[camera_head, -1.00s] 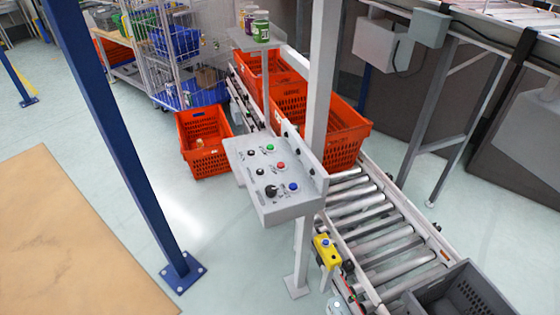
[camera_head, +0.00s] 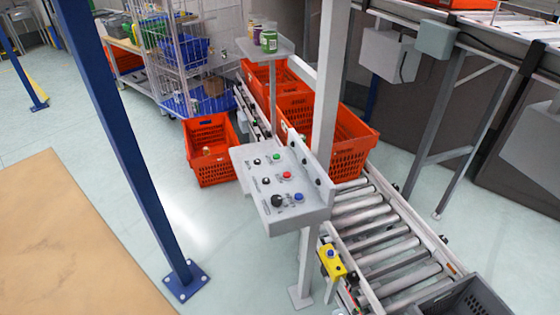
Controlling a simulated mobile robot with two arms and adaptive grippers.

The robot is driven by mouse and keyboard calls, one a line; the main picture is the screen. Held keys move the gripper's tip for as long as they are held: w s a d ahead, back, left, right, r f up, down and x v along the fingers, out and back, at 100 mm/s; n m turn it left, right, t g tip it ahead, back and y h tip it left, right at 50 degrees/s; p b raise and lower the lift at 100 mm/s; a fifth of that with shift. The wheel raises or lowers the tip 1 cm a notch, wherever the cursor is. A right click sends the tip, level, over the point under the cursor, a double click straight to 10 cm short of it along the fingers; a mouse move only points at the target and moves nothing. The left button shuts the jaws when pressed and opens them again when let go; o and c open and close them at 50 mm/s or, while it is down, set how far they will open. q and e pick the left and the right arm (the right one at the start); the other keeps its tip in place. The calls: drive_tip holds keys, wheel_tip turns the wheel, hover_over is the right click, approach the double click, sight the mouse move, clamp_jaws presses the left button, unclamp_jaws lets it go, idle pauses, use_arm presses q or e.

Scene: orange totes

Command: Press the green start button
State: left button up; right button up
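The green start button (camera_head: 276,157) is a small round button on the upper part of a grey tilted control panel (camera_head: 290,212). A red button (camera_head: 287,175) sits below it, and a blue button (camera_head: 298,197) lower still. Several black knobs sit along the panel's left side and on its raised right edge. The panel is fixed to a light grey post (camera_head: 328,85). Neither of my grippers shows in the head view, and nothing touches the panel.
A roller conveyor (camera_head: 375,225) runs beside the panel with orange totes (camera_head: 350,160) on it. Another orange tote (camera_head: 210,165) stands on the floor. A blue post (camera_head: 110,120) stands at left. A yellow box with a blue button (camera_head: 331,262) is below. The floor between is clear.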

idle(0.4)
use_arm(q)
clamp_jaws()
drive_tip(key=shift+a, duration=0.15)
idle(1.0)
